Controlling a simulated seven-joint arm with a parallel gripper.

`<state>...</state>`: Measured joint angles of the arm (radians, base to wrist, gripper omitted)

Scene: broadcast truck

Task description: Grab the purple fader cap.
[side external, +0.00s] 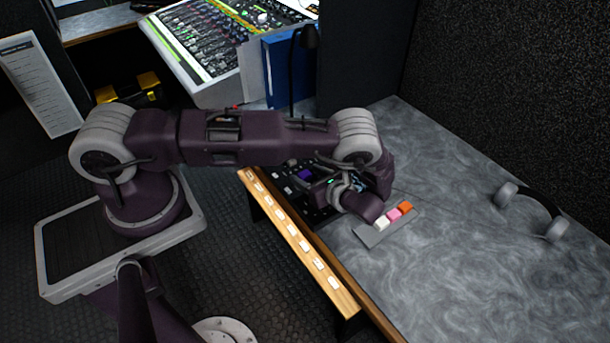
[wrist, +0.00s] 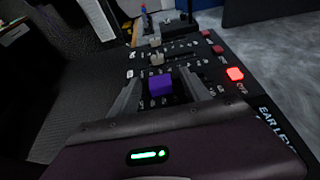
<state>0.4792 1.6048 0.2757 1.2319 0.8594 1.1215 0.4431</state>
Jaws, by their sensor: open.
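The purple fader cap (wrist: 160,86) is a small block on the black control panel (wrist: 190,62). In the wrist view it sits between the two fingers of my gripper (wrist: 162,88), which is open. I cannot tell whether either finger touches it. In the side external view a purple patch, the fader cap (side external: 305,174), shows on the panel just left of my gripper (side external: 322,180). My wrist hides much of the panel there.
A grey strip (side external: 370,236) with white, pink and orange caps lies beside my wrist. Headphones (side external: 530,212) lie at right on otherwise open desk.

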